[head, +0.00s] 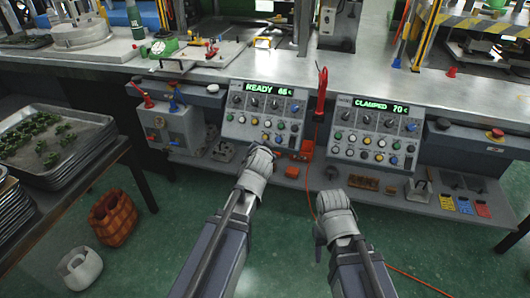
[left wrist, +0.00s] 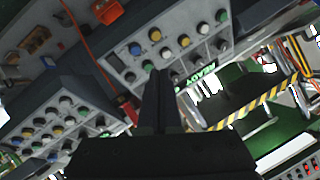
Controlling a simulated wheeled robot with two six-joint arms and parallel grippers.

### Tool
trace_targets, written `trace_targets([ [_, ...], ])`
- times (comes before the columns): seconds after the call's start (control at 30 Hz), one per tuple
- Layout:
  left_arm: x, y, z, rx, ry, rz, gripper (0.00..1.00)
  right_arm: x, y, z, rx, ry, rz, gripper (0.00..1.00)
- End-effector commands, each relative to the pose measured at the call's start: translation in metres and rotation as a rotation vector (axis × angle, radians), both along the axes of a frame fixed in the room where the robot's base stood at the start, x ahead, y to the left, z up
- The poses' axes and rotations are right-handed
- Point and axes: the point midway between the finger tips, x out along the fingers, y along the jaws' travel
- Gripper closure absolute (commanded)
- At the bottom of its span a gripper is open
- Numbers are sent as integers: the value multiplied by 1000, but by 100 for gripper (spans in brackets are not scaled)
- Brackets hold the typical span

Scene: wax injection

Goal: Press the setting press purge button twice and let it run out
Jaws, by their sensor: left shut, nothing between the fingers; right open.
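The left control panel (head: 264,112) has a green display reading "READY" and a number that looks like 66, above rows of knobs and coloured buttons. The right control panel (head: 375,130) reads "CLAMPED 70". I cannot tell which button is the purge button. My left gripper (head: 261,150) is at the lower edge of the left panel, its fingers mostly hidden behind my wrist. In the left wrist view it is shut and empty (left wrist: 155,82), pointing at the READY panel's buttons (left wrist: 165,45); contact cannot be told. My right gripper (head: 334,200) is open, low in front of the right panel.
A red handheld tool (head: 321,95) with a cord hangs between the panels. A grey shelf (head: 400,203) below carries small parts and coloured tags. A grey box with levers (head: 172,130) stands left of the panels. Trays of green parts (head: 85,150) are at far left, baskets (head: 112,215) on the floor.

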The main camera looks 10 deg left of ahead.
Motion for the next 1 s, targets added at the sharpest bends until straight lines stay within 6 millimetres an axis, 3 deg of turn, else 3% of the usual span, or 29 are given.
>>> trace_targets([
  [0.03,8,8,-16,19,-51,-9,100,0,0,-27,0,0,1,50],
  [0.1,17,16,-18,48,-126,-29,100,0,0,-45,-1,0,1,50],
  [0.4,35,35,-17,162,-377,-119,100,0,0,-102,-1,-1,3,50],
  [0.6,37,39,-14,201,-453,-154,100,0,-1,-116,-2,-1,4,50],
  [1.0,37,39,-11,210,-469,-163,100,0,0,-117,-2,-1,4,50],
])
